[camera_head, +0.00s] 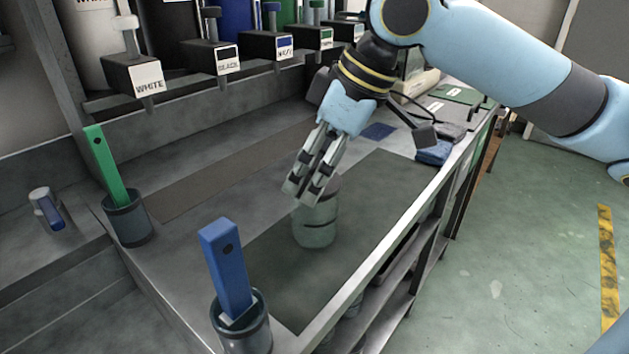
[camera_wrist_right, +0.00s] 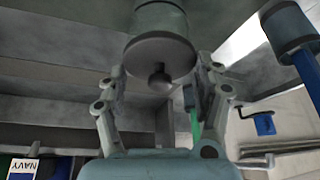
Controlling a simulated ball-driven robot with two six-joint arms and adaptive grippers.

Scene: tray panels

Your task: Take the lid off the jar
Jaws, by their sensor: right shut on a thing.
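A grey-green jar (camera_head: 315,232) stands upright on the dark mat of the bench, its upper part partly hidden by my right gripper. The wrist view shows its round grey lid (camera_wrist_right: 160,57) with a small knob (camera_wrist_right: 160,81) facing the camera. The jar's body (camera_wrist_right: 160,18) is behind the lid, and I see no clear gap between them. My right gripper (camera_head: 303,195) reaches down from the upper right to the jar's top. Its fingers are on both sides of the lid and shut on it. My left gripper is not in view.
A holder with a blue-handled tool (camera_head: 228,270) stands at the front, and one with a green-handled tool (camera_head: 107,168) at the left. Labelled dispensers (camera_head: 140,75) line the back. The mat (camera_head: 375,190) right of the jar is clear.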

